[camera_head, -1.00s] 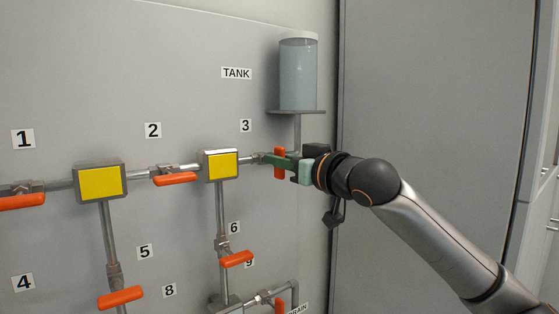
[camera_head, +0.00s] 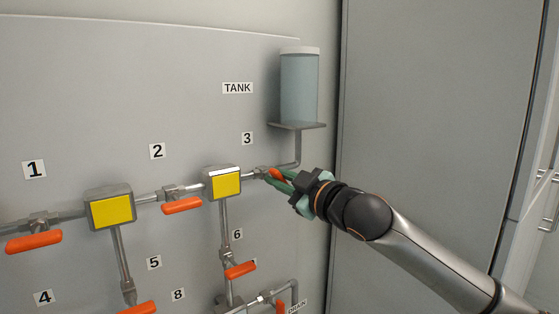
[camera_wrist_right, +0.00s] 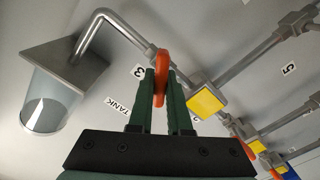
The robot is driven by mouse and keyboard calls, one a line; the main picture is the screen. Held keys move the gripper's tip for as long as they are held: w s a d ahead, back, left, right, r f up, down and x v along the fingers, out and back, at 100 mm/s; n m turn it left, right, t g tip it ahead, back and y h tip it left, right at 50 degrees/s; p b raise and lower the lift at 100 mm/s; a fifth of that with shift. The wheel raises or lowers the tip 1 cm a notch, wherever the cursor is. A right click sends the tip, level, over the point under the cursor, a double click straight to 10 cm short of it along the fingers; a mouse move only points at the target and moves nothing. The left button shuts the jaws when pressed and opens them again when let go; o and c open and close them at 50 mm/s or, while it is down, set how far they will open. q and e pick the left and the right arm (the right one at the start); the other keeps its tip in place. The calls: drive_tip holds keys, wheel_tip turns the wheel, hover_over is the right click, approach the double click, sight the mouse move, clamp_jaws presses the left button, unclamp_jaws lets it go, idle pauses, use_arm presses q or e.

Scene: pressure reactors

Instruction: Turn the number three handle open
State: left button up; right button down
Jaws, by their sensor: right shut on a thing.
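The orange number three handle (camera_head: 277,175) sits on the pipe below the "3" label (camera_head: 247,138). It looks tilted in the head view and is partly hidden by my fingers. My right gripper (camera_head: 279,180) has its green fingers on either side of this handle and is shut on it. In the right wrist view the orange handle (camera_wrist_right: 161,72) lies between the two green fingers (camera_wrist_right: 160,92) of my right gripper. My left gripper is in neither view.
A yellow-faced box (camera_head: 226,184) and the number two handle (camera_head: 182,205) are to the left. The number six handle (camera_head: 240,270) is below. The tank (camera_head: 299,88) stands on a bracket above. A grey panel (camera_head: 430,110) fills the right.

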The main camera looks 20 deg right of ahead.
drive_tip(key=n+p, duration=0.3)
drive_tip(key=shift+a+r+n+p, duration=0.1)
drive_tip(key=shift+n+p, duration=0.95)
drive_tip(key=shift+n, duration=0.25)
drive_tip(key=n, duration=0.2)
drive_tip(key=shift+f+n+p, duration=0.3)
drive_tip(key=shift+p, duration=0.05)
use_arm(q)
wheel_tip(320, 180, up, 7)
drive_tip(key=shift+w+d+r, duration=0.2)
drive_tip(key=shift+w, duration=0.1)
use_arm(e)
drive_tip(key=shift+f+n, duration=0.1)
drive_tip(key=shift+n, duration=1)
drive_tip(key=c, duration=0.9)
unclamp_jaws()
drive_tip(key=shift+o, duration=0.2)
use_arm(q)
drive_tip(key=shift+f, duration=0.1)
use_arm(e)
drive_tip(key=shift+s, duration=0.1)
